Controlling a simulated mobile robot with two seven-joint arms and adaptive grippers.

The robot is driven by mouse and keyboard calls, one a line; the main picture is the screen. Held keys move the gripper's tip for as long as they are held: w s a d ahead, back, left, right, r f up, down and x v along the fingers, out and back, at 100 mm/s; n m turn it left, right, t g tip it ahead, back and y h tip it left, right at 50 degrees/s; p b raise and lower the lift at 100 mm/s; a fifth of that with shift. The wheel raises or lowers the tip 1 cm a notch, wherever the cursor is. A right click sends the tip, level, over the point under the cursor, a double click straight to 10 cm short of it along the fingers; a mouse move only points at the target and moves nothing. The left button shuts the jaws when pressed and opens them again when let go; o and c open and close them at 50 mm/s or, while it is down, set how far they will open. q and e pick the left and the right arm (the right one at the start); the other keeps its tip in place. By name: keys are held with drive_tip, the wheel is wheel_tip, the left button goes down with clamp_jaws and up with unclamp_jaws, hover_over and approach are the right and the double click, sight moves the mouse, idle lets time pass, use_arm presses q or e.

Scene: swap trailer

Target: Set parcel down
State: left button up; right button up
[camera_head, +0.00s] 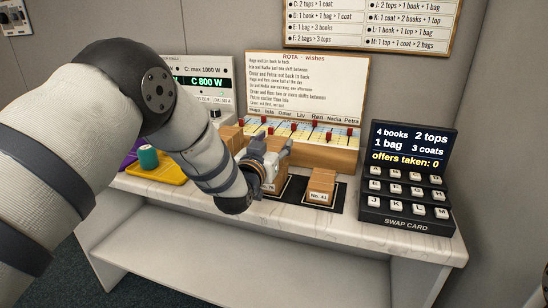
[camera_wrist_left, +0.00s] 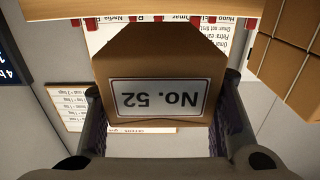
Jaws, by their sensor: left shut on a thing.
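My left gripper (camera_head: 272,160) is shut on a brown parcel (camera_wrist_left: 160,58) with a white label reading No. 52. In the left wrist view the parcel sits between the two fingers, its label upside down. In the head view my gripper and forearm hide most of this parcel, above or at the counter near a dark pad (camera_head: 294,188); I cannot tell whether it touches. A second parcel, No. 41 (camera_head: 321,187), stands on the dark pad to the right.
Behind is a wooden rota board (camera_head: 335,157) with red pegs. A black swap card console (camera_head: 408,190) stands right. A yellow tray (camera_head: 170,172) with a green spool (camera_head: 148,157) is left. A string-tied parcel (camera_wrist_left: 287,62) is close beside the held one in the wrist view.

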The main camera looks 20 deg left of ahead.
use_arm(q)
drive_tip(key=shift+w+a+f, duration=0.1)
drive_tip(key=shift+w+f, duration=0.1)
drive_tip(key=shift+f, duration=0.65)
drive_tip(key=shift+w+a+f, duration=0.1)
drive_tip(key=shift+w+f, duration=0.05)
drive_tip(key=shift+f, duration=0.65)
use_arm(e)
drive_tip(key=shift+s+f, duration=0.35)
use_arm(q)
drive_tip(key=shift+f+b, duration=0.2)
drive_tip(key=shift+b, duration=0.1)
drive_tip(key=o, duration=1.2)
drive_tip(key=shift+r, duration=0.1)
